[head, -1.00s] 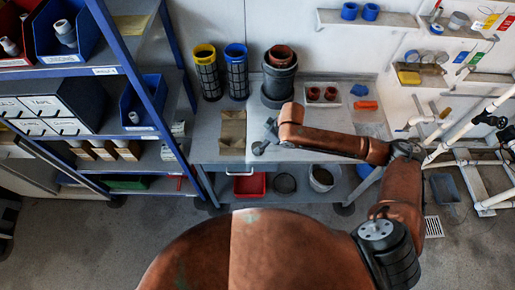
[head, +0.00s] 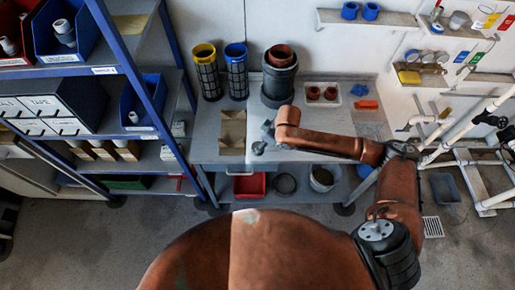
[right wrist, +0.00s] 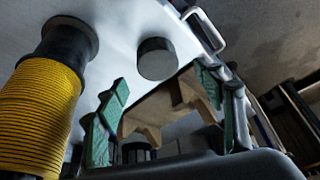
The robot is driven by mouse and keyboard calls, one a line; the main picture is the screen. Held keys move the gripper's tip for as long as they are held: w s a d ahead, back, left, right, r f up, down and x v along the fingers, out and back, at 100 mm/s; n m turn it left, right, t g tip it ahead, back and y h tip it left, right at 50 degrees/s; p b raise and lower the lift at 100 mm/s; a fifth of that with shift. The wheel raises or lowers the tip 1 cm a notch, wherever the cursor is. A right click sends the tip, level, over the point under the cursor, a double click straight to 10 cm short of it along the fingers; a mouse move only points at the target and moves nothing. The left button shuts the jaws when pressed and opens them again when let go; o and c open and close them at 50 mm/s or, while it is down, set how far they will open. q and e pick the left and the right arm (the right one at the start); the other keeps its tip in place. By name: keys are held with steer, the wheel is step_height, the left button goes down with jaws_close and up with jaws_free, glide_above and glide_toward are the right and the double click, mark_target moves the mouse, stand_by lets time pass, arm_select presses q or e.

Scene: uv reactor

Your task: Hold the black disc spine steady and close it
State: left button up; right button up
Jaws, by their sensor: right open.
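A small black disc (head: 258,148) lies on the bench near its front edge. A dark round piece (right wrist: 156,58), seemingly the same disc, shows in the right wrist view on the pale surface, beyond my fingers. My right gripper (head: 267,130) is beside the disc in the head view, partly hidden by its own wrist. In the right wrist view its green-padded fingers (right wrist: 163,88) stand wide apart with nothing gripped. My left gripper is not in view.
A black pipe (head: 278,88) with a brown ring stands behind my right gripper. Yellow-topped (head: 206,75) and blue-topped (head: 237,75) mesh cylinders stand at the back left. A white tray (head: 322,102) with brown cups is at right. Blue-framed shelving (head: 130,65) bounds the left.

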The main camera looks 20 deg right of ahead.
steer(key=x, duration=0.5)
steer(key=shift+w+b, duration=0.15)
steer(key=shift+b, duration=0.15)
steer(key=shift+c, duration=0.2)
steer(key=shift+d, duration=0.1)
steer(key=c, duration=1)
